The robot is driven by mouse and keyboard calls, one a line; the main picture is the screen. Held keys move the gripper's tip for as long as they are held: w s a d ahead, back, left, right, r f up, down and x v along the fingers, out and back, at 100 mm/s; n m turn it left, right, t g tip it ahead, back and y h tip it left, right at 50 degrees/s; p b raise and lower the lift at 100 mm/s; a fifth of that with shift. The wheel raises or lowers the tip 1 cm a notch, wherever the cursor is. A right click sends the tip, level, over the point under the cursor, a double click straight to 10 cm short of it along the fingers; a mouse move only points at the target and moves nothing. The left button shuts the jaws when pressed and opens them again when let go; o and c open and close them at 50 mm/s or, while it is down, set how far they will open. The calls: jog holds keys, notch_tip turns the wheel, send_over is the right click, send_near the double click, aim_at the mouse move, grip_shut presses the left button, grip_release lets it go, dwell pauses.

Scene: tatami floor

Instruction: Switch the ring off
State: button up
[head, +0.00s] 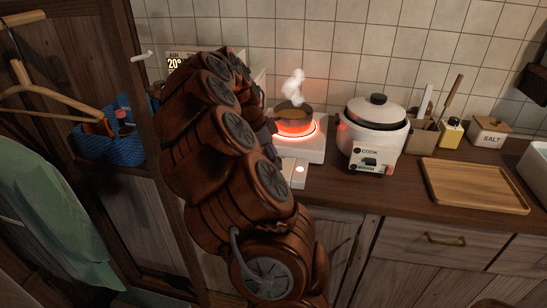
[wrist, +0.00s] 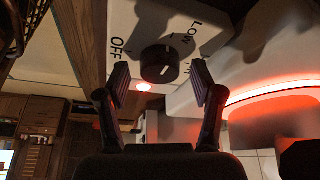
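The ring (head: 297,137) glows red under a small pot (head: 293,113) that gives off steam. In the wrist view a dark round knob (wrist: 160,63) sits on a pale control panel (wrist: 205,28) marked OFF and LOW. A lit indicator lamp (wrist: 143,87) is beside the knob. My gripper (wrist: 160,83) is open, with one finger on each side of the knob and gaps showing. In the head view my arm hides the knob and most of the gripper.
A rice cooker (head: 373,125) stands right of the ring. A wooden tray (head: 475,186), a salt box (head: 489,132) and a yellow bottle (head: 451,134) are farther right on the counter. A wooden cabinet with hangers and a blue basket (head: 108,138) is at the left.

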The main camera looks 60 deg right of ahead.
jog(key=c, duration=1.1)
jog(key=shift+n, duration=0.3)
jog(key=n+t, duration=0.1)
jog(key=n, duration=0.2)
jog(key=shift+s+a+f+h, duration=0.1)
jog(key=shift+a+h, duration=0.05)
jog(key=shift+h, duration=0.25)
jog(key=n+t, duration=0.1)
jog(key=n, duration=0.1)
jog(key=n+t, duration=0.1)
jog(key=n, duration=0.2)
jog(key=shift+s+h, duration=0.1)
jog(key=shift+h, duration=0.2)
jog(key=n+t, duration=0.1)
jog(key=n, duration=0.3)
jog(key=shift+n+t+b, duration=0.3)
jog(key=shift+n+t, duration=0.1)
jog(key=shift+s+n+t+y+b, duration=0.1)
jog(key=shift+n+t+y+b, duration=0.2)
jog(key=shift+n, duration=0.85)
jog(key=shift+s+n+t+y+b, duration=0.15)
jog(key=shift+n+t, duration=0.25)
jog(key=shift+n, duration=0.75)
jog(key=shift+w, duration=0.1)
